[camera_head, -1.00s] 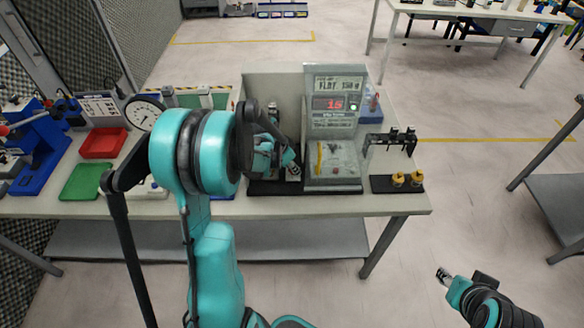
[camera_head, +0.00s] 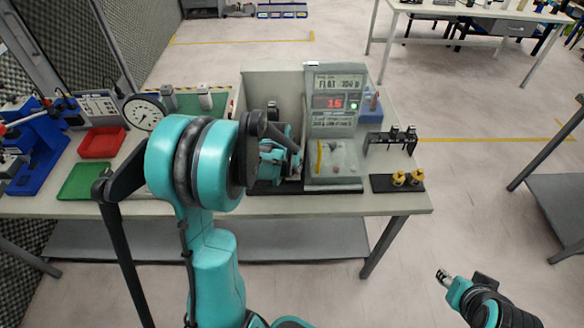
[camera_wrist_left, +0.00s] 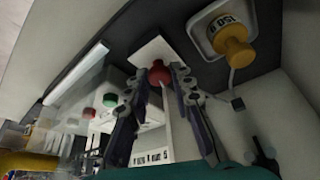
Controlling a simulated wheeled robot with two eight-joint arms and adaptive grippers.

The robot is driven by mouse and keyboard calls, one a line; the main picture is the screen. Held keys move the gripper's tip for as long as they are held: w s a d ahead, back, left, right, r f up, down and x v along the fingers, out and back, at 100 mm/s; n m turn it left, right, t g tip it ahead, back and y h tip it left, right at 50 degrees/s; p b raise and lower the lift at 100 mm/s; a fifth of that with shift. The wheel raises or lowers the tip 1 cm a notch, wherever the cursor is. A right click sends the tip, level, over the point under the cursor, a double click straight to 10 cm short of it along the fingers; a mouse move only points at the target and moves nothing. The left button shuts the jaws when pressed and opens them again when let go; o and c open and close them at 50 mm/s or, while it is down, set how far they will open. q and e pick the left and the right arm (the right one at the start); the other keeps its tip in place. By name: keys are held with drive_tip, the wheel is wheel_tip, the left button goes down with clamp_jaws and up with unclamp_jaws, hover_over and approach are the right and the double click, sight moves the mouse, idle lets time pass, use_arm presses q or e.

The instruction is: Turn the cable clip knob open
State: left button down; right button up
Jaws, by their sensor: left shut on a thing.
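In the left wrist view a small red knob (camera_wrist_left: 159,76) sits at a white block (camera_wrist_left: 160,50), between the fingertips of my left gripper (camera_wrist_left: 161,70). The two dark fingers close on the knob from both sides. In the head view my left gripper (camera_head: 292,160) is inside the open-fronted grey bay (camera_head: 275,88), beside the instrument panel (camera_head: 336,125); its fingertips and the knob are hard to make out there. My right gripper (camera_head: 443,276) is at the lower right, away from the table, its jaw opening too small to judge.
A yellow weight-like knob (camera_wrist_left: 232,46) with a cable stands close to the right of the fingers in the wrist view. A black rack (camera_head: 392,138) and brass pieces (camera_head: 408,179) stand right of the panel. Red (camera_head: 101,143) and green (camera_head: 82,181) trays lie at left.

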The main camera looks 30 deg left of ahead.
use_arm(q)
drive_tip(key=shift+n+y, duration=0.5)
drive_tip(key=shift+n, duration=0.6)
drive_tip(key=c, duration=1.3)
unclamp_jaws()
drive_tip(key=v, duration=1.2)
drive_tip(key=shift+w, duration=0.15)
